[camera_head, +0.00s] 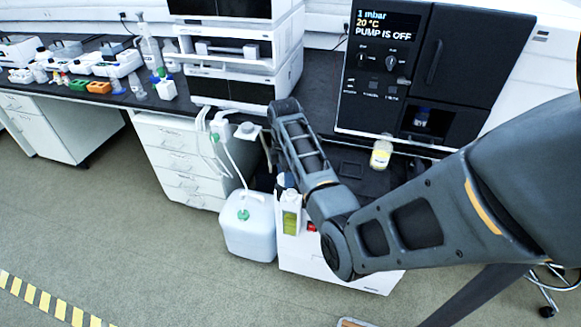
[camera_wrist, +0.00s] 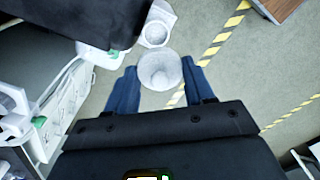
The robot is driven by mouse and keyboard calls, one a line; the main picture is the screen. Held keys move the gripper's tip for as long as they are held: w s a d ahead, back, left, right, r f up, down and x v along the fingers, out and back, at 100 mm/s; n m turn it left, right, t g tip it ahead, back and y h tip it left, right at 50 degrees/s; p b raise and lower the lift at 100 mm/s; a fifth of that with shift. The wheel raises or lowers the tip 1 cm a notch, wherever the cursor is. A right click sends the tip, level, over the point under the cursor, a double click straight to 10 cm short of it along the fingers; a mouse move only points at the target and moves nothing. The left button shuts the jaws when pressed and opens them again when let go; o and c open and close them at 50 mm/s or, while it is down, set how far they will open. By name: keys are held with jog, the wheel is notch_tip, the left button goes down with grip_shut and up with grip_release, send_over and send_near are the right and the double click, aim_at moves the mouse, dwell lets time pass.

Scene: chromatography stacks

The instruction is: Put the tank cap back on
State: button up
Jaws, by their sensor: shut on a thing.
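In the wrist view my gripper (camera_wrist: 159,68) has its two blue fingers on either side of a pale, round, cup-like cap (camera_wrist: 160,74) and is shut on it. The cap's hollow round face shows. My arm's end is above and to the right of the tank, beside a small white piece (camera_head: 247,130) at the bench edge; whether this is the held cap I cannot tell. The fingers are not clearly visible there.
White drawers (camera_head: 178,150) stand left of the tank. A green-labelled bottle (camera_head: 290,212) is to its right. Stacked instruments (camera_head: 235,75) and a black pump unit (camera_head: 430,70) are on the bench. A white ringed part (camera_wrist: 156,33) lies just beyond the cap. Floor in front is clear.

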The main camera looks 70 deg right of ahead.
jog(key=shift+s+d+r, duration=0.15)
jog(key=shift+s+d, duration=0.25)
jog(key=shift+d, duration=0.1)
jog(key=shift+s+d+f, duration=0.2)
jog(key=b, duration=0.4)
send_over(291, 193)
notch_tip(291, 193, down, 4)
jog(key=shift+f, duration=0.2)
jog(key=shift+f+b, duration=0.35)
jog(key=shift+f, duration=0.5)
jog(key=shift+r+p, duration=0.1)
jog(key=shift+p, duration=0.5)
jog(key=shift+f+p, duration=0.25)
jog(key=shift+p, duration=0.2)
dwell(1.5)
jog(key=o, duration=1.1)
jog(key=shift+o, duration=0.3)
